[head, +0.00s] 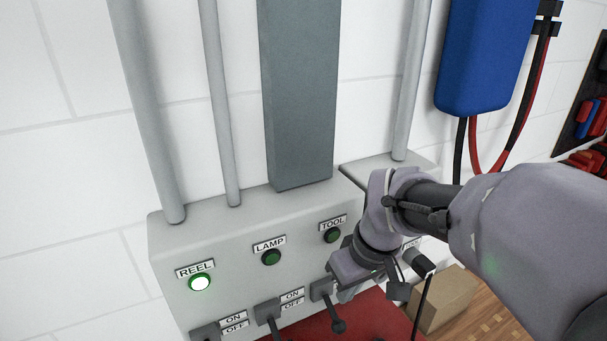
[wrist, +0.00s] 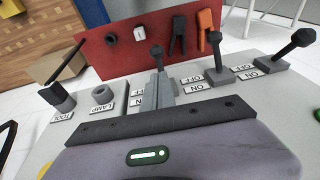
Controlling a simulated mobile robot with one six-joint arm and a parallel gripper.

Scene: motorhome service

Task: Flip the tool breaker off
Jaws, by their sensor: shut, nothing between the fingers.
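The grey breaker panel (head: 225,245) fills the lower middle of the head view. The TOOL indicator (head: 332,236) is dark green and unlit. Below it, the tool breaker lever (head: 335,318) points down and outward; its black knob also shows in the wrist view (wrist: 156,50). My gripper (head: 346,294) is beside this lever, on its right in the head view. In the wrist view my shut fingers (wrist: 158,84) are close in front of the lever and hide its base and part of its ON/OFF labels. I cannot tell whether they touch it.
The lamp lever (wrist: 215,50) and reel lever (wrist: 298,42) stand alongside. The LAMP indicator (head: 271,257) is dark; the REEL indicator (head: 201,283) is lit. A red tool board (wrist: 125,58) and a cardboard box (head: 443,300) lie beyond.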

